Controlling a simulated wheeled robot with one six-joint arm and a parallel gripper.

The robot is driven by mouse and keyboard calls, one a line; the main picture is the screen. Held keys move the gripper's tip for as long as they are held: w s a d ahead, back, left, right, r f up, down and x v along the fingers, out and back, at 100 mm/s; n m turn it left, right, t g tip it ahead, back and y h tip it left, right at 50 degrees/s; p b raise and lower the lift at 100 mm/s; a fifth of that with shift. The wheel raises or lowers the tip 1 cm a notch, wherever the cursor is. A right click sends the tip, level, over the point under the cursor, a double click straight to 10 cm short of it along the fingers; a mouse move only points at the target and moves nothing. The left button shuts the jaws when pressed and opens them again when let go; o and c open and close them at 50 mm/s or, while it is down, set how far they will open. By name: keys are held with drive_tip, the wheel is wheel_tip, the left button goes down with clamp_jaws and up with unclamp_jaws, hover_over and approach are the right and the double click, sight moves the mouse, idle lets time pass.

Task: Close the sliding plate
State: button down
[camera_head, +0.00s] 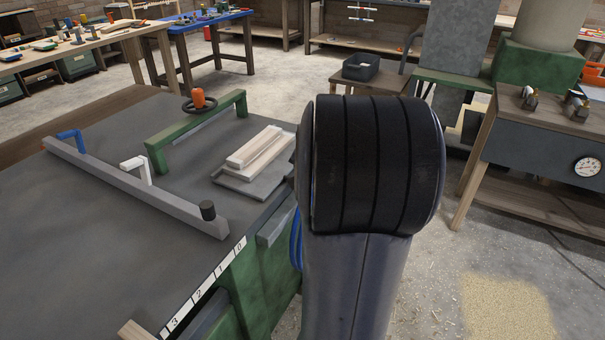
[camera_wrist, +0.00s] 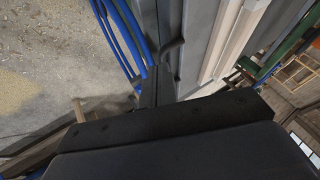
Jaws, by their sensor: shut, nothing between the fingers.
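A flat grey plate (camera_head: 245,186), apparently the sliding plate, lies at the right edge of the dark bench top in the head view. Pale wooden strips (camera_head: 258,147) rest on it. The wrist view shows a grey plate-like surface (camera_wrist: 206,48) running up the picture beside a pale strip (camera_wrist: 236,42). My gripper (camera_wrist: 165,88) is shut and empty, close to the bench side, with its dark fingers near the grey surface. I cannot tell whether they touch it. In the head view my arm hides the gripper and the plate's right end.
A grey fence bar (camera_head: 135,188) crosses the bench top (camera_head: 75,230), with a green bridge (camera_head: 197,131) and orange-topped handwheel (camera_head: 199,102) behind. Blue hoses (camera_wrist: 124,38) hang beside my gripper.

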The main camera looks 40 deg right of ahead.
sight(285, 180)
drive_tip(key=shift+w+a+f, duration=0.1)
drive_tip(key=shift+w+f, duration=0.75)
drive_tip(key=shift+w, duration=0.35)
drive_tip(key=shift+w+a+f, duration=0.1)
drive_tip(key=shift+w+f, duration=0.75)
drive_tip(key=shift+w, duration=0.4)
drive_tip(key=shift+w+a+f, duration=0.1)
drive_tip(key=shift+w+f, duration=0.75)
drive_tip(key=shift+w, duration=0.35)
